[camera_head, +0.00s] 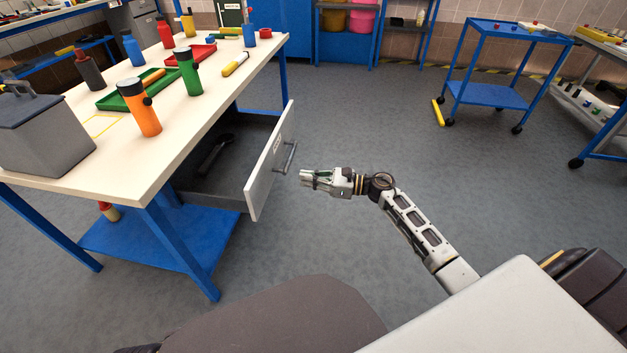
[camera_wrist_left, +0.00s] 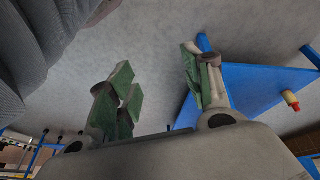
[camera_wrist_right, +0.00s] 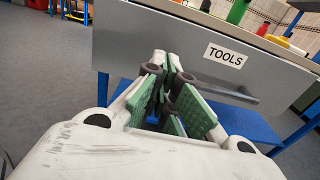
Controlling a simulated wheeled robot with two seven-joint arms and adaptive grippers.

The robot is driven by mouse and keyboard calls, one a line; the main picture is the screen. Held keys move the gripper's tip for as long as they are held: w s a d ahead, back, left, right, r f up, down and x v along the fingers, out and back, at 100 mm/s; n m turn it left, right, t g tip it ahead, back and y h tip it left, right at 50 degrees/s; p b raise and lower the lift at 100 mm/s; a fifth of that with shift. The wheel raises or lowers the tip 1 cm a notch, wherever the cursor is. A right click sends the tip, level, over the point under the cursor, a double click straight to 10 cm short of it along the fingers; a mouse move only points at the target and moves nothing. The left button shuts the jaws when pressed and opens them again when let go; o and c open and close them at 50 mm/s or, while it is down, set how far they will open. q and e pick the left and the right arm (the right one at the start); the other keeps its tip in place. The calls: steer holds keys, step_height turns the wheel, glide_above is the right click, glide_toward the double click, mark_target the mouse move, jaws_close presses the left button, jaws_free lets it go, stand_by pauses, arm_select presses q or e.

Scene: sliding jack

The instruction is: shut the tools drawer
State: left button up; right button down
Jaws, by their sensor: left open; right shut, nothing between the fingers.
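The tools drawer (camera_head: 266,165) hangs open under the white workbench, its pale front and bar handle (camera_head: 290,157) facing right. A dark tool lies inside it. In the right wrist view the drawer front (camera_wrist_right: 150,45) carries a TOOLS label (camera_wrist_right: 225,55), with the handle (camera_wrist_right: 228,92) below it. My right gripper (camera_head: 304,179) is shut and empty, just to the right of the drawer front, pointing at it; whether it touches cannot be told. My left gripper (camera_wrist_left: 160,85) is open and empty in the left wrist view, near the bench's blue lower shelf; it is out of the head view.
The workbench (camera_head: 165,155) holds several bottles, a green tray (camera_head: 118,98), a red tray (camera_head: 197,54) and a grey box (camera_head: 45,135). A blue cart (camera_head: 490,94) stands at the back right. The floor right of the drawer is clear.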

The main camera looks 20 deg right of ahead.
mark_target(266, 173)
steer(key=b+x, duration=0.1)
steer(key=x, duration=0.7)
steer(key=shift+w+a, duration=0.25)
steer(key=shift+a, duration=0.05)
steer(key=shift+w+a, duration=0.4)
steer(key=shift+a, duration=0.15)
arm_select(q)
steer(key=f, duration=0.2)
steer(key=d+f, duration=0.1)
steer(key=shift+w+f+h, duration=0.2)
steer(key=shift+f+h, duration=0.1)
steer(key=shift+f, duration=0.1)
arm_select(e)
steer(key=shift+w+a, duration=0.1)
steer(key=shift+a, duration=0.1)
arm_select(q)
steer(key=shift+t, duration=0.3)
